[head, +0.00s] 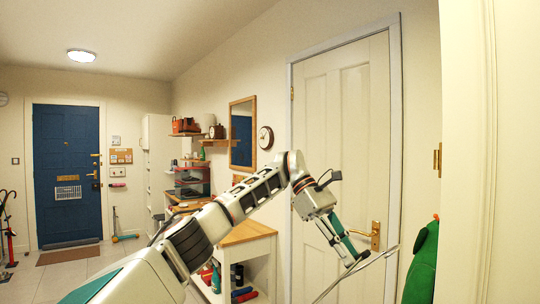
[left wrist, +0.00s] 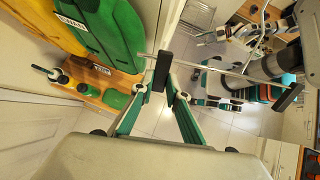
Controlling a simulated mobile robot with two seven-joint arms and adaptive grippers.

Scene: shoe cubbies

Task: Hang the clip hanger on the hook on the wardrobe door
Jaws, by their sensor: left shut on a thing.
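My left gripper (head: 357,258) is in front of the cream panelled door, below and left of its brass handle (head: 375,236). It is shut on the clip hanger (head: 383,256), whose thin metal bar slants across the head view's lower right. In the left wrist view, the fingertips (left wrist: 158,90) are at the bar, close to one black clip (left wrist: 162,70); the bar (left wrist: 230,72) runs right to another black clip (left wrist: 290,97). I cannot make out the hook in either view, nor tell for sure which panel is the wardrobe door.
Yellow and green items (left wrist: 110,30) are near the left fingers in the left wrist view. A wood-topped bench (head: 245,234) stands behind my left arm. The blue door (head: 67,160) is far left, with open floor before it.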

